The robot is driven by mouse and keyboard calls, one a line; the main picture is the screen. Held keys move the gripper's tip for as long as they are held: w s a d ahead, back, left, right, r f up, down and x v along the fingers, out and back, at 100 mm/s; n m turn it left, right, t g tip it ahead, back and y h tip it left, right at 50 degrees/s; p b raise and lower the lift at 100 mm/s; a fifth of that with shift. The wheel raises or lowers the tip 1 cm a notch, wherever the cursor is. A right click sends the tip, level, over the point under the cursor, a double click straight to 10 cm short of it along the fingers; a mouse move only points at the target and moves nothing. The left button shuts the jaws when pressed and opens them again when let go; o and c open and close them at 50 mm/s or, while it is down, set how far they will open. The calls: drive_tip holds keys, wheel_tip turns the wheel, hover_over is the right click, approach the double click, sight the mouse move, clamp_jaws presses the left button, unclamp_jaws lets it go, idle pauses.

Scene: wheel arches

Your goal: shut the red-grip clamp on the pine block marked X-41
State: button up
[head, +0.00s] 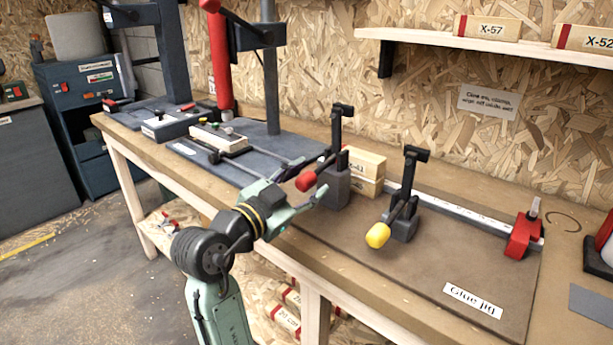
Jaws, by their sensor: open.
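The red-grip clamp (333,183) stands at the back left of the glue jig board. Its black arm is raised upright, clear of the wood, and its red grip (306,181) hangs low toward the front left. Two stacked pine blocks sit just right of it; the upper block (368,160) has a partly hidden label that I cannot read with certainty. The lower block (369,187) shows only in part. My pale green gripper (319,175) is open, its fingers reaching close around the red grip; I cannot tell whether they touch it.
A yellow-grip clamp (405,210), also with its arm raised, stands right of the blocks. A metal rail with a red stop (523,236) runs behind. A drill press base (180,146) is at left. A shelf (470,42) holds blocks X-57 and X-52.

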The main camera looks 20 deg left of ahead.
drive_tip(key=shift+w, duration=0.2)
drive_tip(key=shift+c, duration=0.5)
clamp_jaws()
idle(0.4)
